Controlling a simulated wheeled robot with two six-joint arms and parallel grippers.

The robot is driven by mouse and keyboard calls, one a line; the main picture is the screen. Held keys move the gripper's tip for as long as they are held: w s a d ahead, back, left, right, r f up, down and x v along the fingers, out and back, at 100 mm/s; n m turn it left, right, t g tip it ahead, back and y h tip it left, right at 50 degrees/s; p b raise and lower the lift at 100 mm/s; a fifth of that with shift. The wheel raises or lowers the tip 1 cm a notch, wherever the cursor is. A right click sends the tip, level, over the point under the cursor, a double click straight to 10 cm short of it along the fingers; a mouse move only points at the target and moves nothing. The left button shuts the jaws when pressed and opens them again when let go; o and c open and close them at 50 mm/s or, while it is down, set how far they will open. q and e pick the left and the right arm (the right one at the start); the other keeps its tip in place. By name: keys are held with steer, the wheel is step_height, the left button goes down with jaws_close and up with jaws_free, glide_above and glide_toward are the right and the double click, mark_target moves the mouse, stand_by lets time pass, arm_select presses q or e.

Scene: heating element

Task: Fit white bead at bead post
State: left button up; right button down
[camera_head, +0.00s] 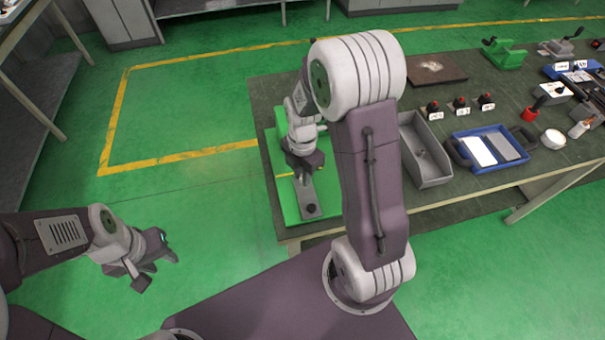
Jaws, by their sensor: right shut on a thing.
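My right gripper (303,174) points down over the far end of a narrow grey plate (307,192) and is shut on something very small. I cannot make out the white bead itself; the fingers hide what they hold. The grey plate lies on a green mat (287,207) at the table's left end. A dark round post or knob (311,208) stands at the plate's near end; I cannot tell whether it is the bead post. My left gripper (152,270) is off the table at the left, empty, with its fingers apart.
My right arm covers the mat's right side. Right of it on the table (470,195) are a grey tray (436,170), a blue tray (487,132), a white round container (553,139) and several labelled red-and-black knobs. A brown board (423,70) lies behind. The floor at left is clear.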

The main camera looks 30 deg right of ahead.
steer(key=shift+p, duration=0.35)
stand_by(0.4)
steer(key=shift+f+b, duration=1.05)
steer(key=shift+f, duration=0.5)
steer(key=c, duration=1.2)
jaws_free()
step_height(320, 180, up, 9)
steer(key=shift+r+p, duration=0.1)
steer(key=shift+p, duration=0.35)
steer(key=shift+a, duration=0.1)
